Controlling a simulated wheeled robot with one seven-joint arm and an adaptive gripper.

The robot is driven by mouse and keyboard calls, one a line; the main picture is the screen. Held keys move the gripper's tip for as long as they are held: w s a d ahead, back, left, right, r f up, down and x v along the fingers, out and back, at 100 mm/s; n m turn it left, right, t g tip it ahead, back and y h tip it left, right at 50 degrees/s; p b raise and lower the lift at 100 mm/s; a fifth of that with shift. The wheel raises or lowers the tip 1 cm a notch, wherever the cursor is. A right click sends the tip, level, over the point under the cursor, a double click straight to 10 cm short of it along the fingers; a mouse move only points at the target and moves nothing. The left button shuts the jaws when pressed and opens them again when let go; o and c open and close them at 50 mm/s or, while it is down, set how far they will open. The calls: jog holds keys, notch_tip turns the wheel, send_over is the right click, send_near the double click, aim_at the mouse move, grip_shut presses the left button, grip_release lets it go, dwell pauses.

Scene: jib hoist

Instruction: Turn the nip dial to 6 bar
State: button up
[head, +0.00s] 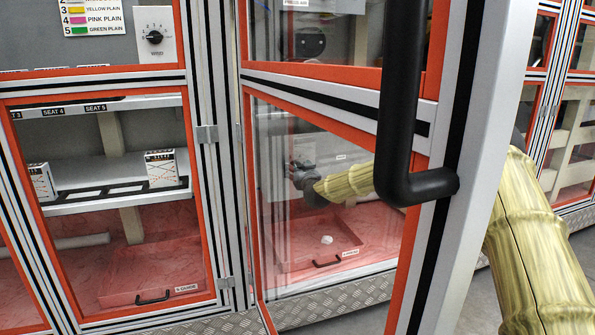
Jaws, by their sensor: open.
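A dial with a black knob (154,37) sits on a white plate with numbers around it, at the upper left. My yellowish arm passes behind an open glazed door. My gripper (301,178) shows small and dark through the glass, open, with nothing visible in it. It is apart from the black knob, lower and to the right; its fingertips are hard to make out.
The open orange-framed door (480,130) with a thick black handle (397,110) fills the right foreground. A red tray (285,265) lies low behind glass, with a small white lump (327,240) in it. Patterned boxes (161,168) stand on a shelf at left.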

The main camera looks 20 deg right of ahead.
jog(key=c, duration=1)
jog(key=shift+c, duration=0.2)
